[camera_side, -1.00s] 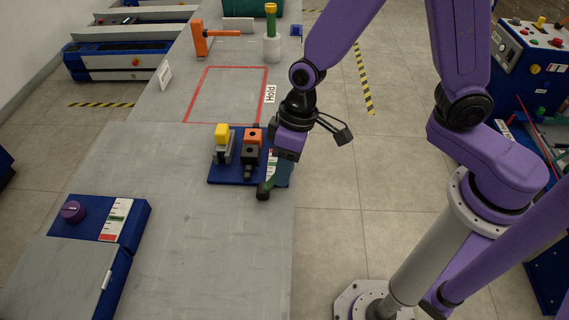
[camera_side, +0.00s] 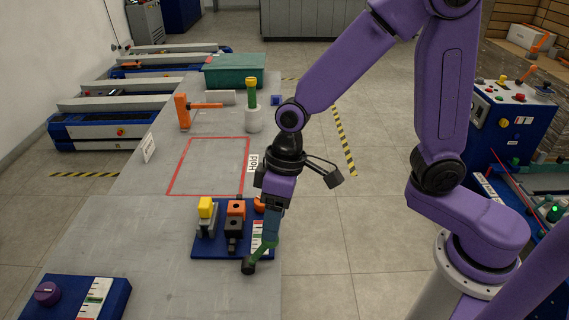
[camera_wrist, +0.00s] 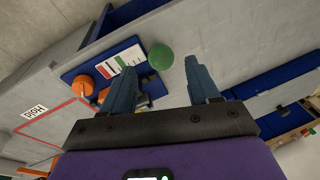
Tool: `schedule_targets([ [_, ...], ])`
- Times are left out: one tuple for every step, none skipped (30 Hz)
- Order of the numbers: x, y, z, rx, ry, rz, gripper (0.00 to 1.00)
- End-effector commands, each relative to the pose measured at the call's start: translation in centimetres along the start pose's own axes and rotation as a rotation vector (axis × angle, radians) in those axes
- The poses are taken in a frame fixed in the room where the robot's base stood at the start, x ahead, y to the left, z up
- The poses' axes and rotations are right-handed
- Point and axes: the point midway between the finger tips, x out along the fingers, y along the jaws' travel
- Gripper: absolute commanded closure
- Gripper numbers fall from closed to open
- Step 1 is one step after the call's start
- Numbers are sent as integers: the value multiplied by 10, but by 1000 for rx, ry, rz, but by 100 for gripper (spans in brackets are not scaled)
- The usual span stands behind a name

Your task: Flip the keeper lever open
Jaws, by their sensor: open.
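A blue panel (camera_side: 205,250) on the grey bench carries a yellow block, orange and black blocks, and a striped scale. A green lever-like part (camera_side: 266,241) with a dark round end shows at its front right corner. My gripper (camera_side: 271,228) points down over the panel's right side. In the wrist view its fingers (camera_wrist: 160,68) are apart. I cannot tell whether they touch the green part. Which part is the keeper lever is unclear.
An orange handle (camera_side: 183,112), a white cylinder with a green rod (camera_side: 252,90) and a green bin (camera_side: 235,72) stand at the back. A red-outlined square (camera_side: 210,165) on the bench is empty. A purple knob (camera_side: 47,293) is at front left.

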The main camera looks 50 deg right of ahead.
Motion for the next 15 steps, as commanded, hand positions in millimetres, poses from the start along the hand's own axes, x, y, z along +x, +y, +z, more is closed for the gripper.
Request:
schedule_targets([
  [-11,0,-1,-1,7,-1,40],
  [-16,-1,-2,-1,8,-2,40],
  [-24,-1,-2,-1,8,-2,40],
  [-29,0,-2,-1,7,-1,40],
  [-35,0,-1,0,7,0,40],
  [-44,0,-2,0,7,-1,40],
  [-50,0,-2,-1,7,-1,40],
  [-56,0,-1,-1,6,0,40],
  [-65,0,-1,0,6,1,40],
  [-71,0,-1,1,6,0,40],
  [-76,0,-1,2,6,0,40],
  [-83,0,-1,2,5,0,40],
  [-88,0,-1,2,4,0,40],
  [-92,1,0,1,3,1,40],
  [-98,1,-1,1,2,1,40],
])
